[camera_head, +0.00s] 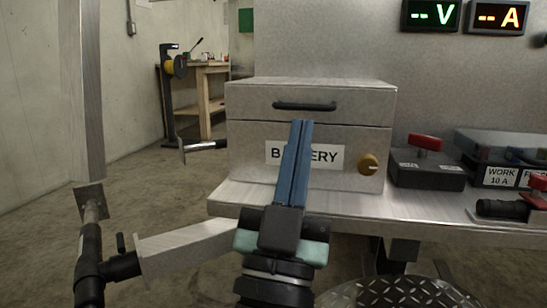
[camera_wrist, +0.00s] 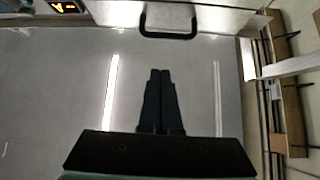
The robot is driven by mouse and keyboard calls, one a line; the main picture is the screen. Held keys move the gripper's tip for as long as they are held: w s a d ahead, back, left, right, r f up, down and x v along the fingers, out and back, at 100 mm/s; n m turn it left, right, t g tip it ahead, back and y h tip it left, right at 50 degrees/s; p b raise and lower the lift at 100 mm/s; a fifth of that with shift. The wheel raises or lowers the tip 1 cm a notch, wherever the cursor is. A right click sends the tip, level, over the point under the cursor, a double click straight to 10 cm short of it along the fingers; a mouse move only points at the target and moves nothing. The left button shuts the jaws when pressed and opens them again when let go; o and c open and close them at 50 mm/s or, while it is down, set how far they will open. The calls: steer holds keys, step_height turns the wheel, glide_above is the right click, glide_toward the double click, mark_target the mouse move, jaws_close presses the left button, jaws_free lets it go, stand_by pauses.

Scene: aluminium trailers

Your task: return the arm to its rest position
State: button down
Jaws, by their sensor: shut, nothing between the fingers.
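My gripper (camera_head: 301,124) has blue fingers that lie together, with nothing held between them. In the head view it points up and away in front of the battery box, covering part of its "BATTERY" label. In the wrist view the dark fingers (camera_wrist: 160,72) are also together, with a grey surface behind them. The battery box (camera_head: 245,138) is a grey metal case on a metal shelf. It has a black handle (camera_head: 305,106) and a brass knob (camera_head: 369,164), and its lid looks closed. I cannot tell the gap between fingers and box.
The metal shelf (camera_head: 240,198) runs across the front. A red-handled switch (camera_head: 427,143) and a fuse block (camera_head: 500,175) stand at right under two displays. A metal post (camera_head: 85,90) and a coupling (camera_head: 92,235) stand at left. A wooden workbench (camera_head: 205,85) is behind.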

steer(key=s+a+r+n+t+y+p, duration=0.1)
steer(key=s+a+r+n+y+p, duration=0.15)
steer(key=r+p, duration=0.75)
steer(key=s+a+r+n+y+p, duration=0.1)
steer(key=s+r+y+p, duration=0.4)
steer(key=r, duration=1)
steer(key=s+a+r+n+t+y+p, duration=0.1)
steer(key=s+r+p, duration=0.2)
steer(key=r+p, duration=0.75)
step_height(320, 180, up, 37)
steer(key=p, duration=3.3)
steer(key=shift+w+f+h+p, duration=0.15)
steer(key=shift+w+h+p, duration=0.2)
steer(key=shift+w, duration=0.05)
